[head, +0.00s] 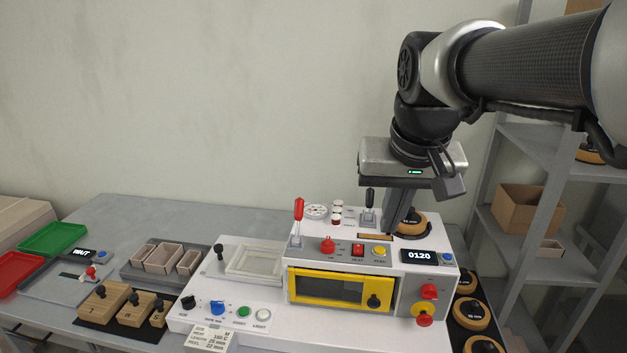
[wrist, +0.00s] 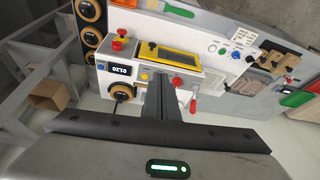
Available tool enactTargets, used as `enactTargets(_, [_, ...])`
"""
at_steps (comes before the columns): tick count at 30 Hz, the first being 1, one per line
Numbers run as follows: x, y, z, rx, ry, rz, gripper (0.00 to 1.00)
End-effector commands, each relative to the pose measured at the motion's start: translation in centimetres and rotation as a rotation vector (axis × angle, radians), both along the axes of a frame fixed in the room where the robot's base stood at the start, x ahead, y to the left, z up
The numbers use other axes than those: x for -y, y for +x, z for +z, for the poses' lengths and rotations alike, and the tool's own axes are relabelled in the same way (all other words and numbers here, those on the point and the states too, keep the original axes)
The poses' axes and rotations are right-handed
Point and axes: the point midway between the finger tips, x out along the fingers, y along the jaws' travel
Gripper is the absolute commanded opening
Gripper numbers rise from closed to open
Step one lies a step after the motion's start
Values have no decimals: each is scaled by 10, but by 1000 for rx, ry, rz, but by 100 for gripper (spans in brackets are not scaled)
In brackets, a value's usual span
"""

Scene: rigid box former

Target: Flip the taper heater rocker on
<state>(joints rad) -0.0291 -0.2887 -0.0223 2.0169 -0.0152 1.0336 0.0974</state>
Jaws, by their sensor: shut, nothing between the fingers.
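A small red rocker switch (head: 357,250) sits on the sloped front panel of the white machine (head: 300,262), with a small label below it that seems to read HEAT. It stands between a red knob (head: 327,246) and a yellow button (head: 379,251). I cannot tell which way the rocker is tipped. My gripper (head: 393,226) is shut and empty, pointing down over the machine's top behind the panel, right of the rocker.
A red-handled lever (head: 298,215) and a black-handled lever (head: 369,200) stand up from the machine top. A tape roll (head: 411,223) lies close beside my fingers. A red and yellow stop knob (head: 424,314) sticks out in front.

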Motion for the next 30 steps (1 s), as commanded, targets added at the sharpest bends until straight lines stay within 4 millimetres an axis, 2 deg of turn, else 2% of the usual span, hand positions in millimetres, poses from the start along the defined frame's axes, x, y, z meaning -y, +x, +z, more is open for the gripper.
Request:
enactTargets(1, [0, 29, -12, -27, 1, -14, 0])
enactTargets(6, [-2, 110, -33, -90, 1, -63, 0])
enactTargets(9, [-3, 144, -49, -116, -2, -87, 0])
enactTargets(12, [-4, 167, -61, -134, -5, -102, 0])
enactTargets(17, [-5, 181, -69, -145, -7, -114, 0])
enactTargets(26, [-5, 182, -69, -145, -8, -115, 0])
enactTargets(30, [-5, 183, -75, -147, -8, -115, 0])
